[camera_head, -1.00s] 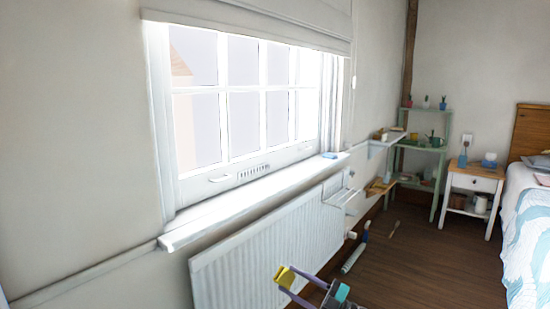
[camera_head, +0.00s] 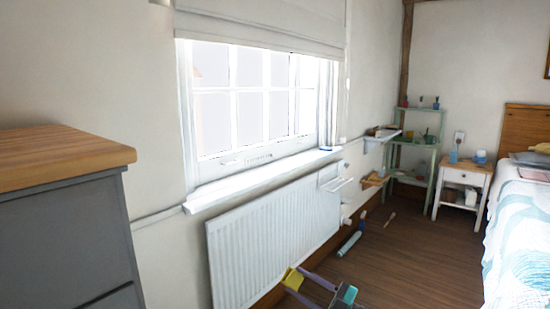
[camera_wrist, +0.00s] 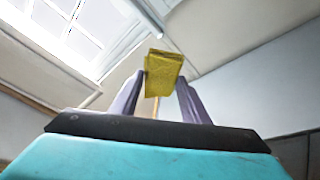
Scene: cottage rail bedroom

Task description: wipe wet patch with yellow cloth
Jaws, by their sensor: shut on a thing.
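The yellow cloth (camera_wrist: 163,72) is in the wrist view, folded into a small block between my fingers. My gripper (camera_wrist: 160,85) is shut on it and holds it in the air. In the head view the cloth (camera_head: 292,280) shows at the bottom centre, at the tips of my gripper (camera_head: 297,279), in front of the lower part of the radiator and over the floor. I cannot make out a wet patch in either view.
A white window sill (camera_head: 265,179) runs above the white radiator (camera_head: 275,245), with a small blue item (camera_head: 328,148) at its far end. A grey dresser (camera_head: 65,235) stands at left. A green shelf (camera_head: 416,160), white nightstand (camera_head: 463,178) and bed (camera_head: 520,220) are at right. Floor between is mostly clear.

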